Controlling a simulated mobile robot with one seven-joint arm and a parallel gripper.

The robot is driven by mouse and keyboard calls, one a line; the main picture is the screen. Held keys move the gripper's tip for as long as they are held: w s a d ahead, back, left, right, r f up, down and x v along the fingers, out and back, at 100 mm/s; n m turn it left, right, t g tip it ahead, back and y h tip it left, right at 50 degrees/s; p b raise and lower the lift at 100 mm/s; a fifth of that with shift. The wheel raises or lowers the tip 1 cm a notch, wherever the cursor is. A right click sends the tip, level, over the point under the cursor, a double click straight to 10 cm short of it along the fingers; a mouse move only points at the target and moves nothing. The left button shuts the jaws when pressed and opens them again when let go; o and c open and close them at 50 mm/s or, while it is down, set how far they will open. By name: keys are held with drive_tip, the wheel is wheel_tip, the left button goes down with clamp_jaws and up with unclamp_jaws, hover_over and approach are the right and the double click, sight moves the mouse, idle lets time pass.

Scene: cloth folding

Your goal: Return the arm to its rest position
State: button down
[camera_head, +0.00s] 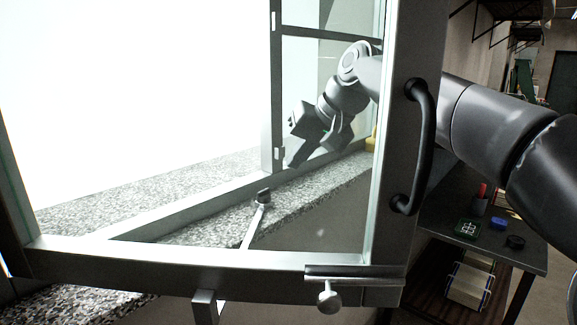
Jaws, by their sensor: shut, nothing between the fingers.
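My arm enters from the right edge and runs behind the upright of a dark-framed window sash (398,230). My gripper (294,160) shows through the glass, with its dark fingers pointing down and left above the speckled stone sill (290,205). It is shut and holds nothing. The fingertips look apart from the sill, though the glass makes the gap hard to judge. A black curved handle (427,150) is on the sash upright, in front of my arm. No cloth is in view.
The sash stands between the camera and my gripper, with a metal stay (253,225) and a latch (327,295) low on it. At right, a dark table (530,258) bears a blue object (499,223) and other small items. A yellow object (371,140) is partly hidden behind the sash.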

idle(0.4)
drive_tip(key=shift+w+x, duration=0.15)
drive_tip(key=shift+x, duration=2.35)
drive_tip(key=shift+w+x, duration=0.2)
drive_tip(key=shift+x, duration=2.25)
drive_tip(key=shift+r, duration=0.15)
drive_tip(key=v, duration=0.9)
drive_tip(key=shift+s, duration=0.35)
drive_tip(key=shift+d, duration=0.1)
drive_tip(key=shift+w+x, duration=0.15)
drive_tip(key=shift+x, duration=2.2)
drive_tip(key=shift+w+x, duration=0.15)
drive_tip(key=shift+x, duration=2.2)
drive_tip(key=shift+r, duration=0.2)
